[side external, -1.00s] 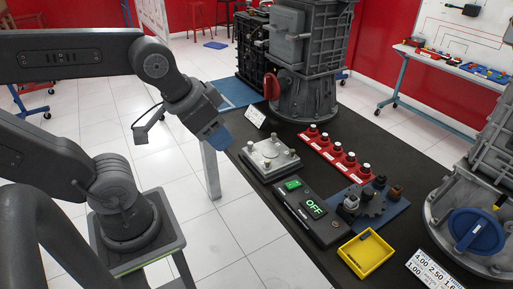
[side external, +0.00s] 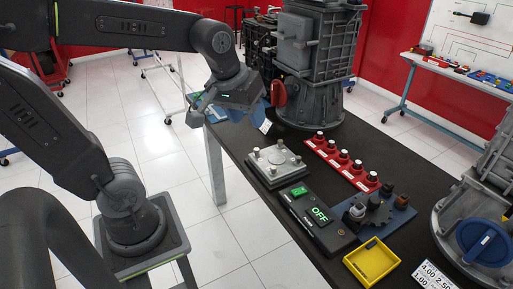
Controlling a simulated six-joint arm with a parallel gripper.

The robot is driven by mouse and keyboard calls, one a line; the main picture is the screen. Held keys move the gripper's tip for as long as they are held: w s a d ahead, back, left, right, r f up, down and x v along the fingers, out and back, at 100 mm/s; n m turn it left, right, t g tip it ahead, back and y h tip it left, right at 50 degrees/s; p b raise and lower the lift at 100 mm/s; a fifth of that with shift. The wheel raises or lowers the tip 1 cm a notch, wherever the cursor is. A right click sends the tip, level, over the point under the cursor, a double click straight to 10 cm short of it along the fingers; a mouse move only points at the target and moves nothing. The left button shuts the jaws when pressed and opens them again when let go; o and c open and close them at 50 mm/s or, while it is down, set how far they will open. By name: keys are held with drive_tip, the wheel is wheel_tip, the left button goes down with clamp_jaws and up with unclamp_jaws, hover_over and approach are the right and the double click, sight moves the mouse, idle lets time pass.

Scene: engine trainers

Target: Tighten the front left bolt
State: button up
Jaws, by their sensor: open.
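A light metal plate (side external: 277,167) on a dark base lies on the near left part of the black table, with upright bolts at its corners. The bolt nearest the camera (side external: 271,174) and the left bolt (side external: 256,151) stand up from it. I cannot tell which one counts as front left. My gripper (side external: 256,112) is above the table's far left end, behind and above the plate, and touches none of the bolts. Its jaws are open and nothing shows in them. Its tips are partly hidden by its own body.
A control box (side external: 312,214) with a green button and an "OFF" display sits in front of the plate. A red rack (side external: 342,163) with several sockets lies to the right. A gear on a blue mat (side external: 402,216) and a yellow tray (side external: 371,262) are nearer. A large grey engine (side external: 315,60) stands behind.

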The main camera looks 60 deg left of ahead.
drive_tip(key=w+a+f+n+g, duration=0.1)
drive_tip(key=w+a+f+n, duration=0.1)
drive_tip(key=w+a+n, duration=0.35)
drive_tip(key=n+g, duration=0.3)
drive_tip(key=n, duration=0.9)
hover_over(257, 149)
wheel_tip(257, 149, down, 13)
drive_tip(key=shift+h, duration=0.3)
wheel_tip(257, 149, down, 13)
drive_tip(key=shift+a+f, duration=0.15)
clamp_jaws()
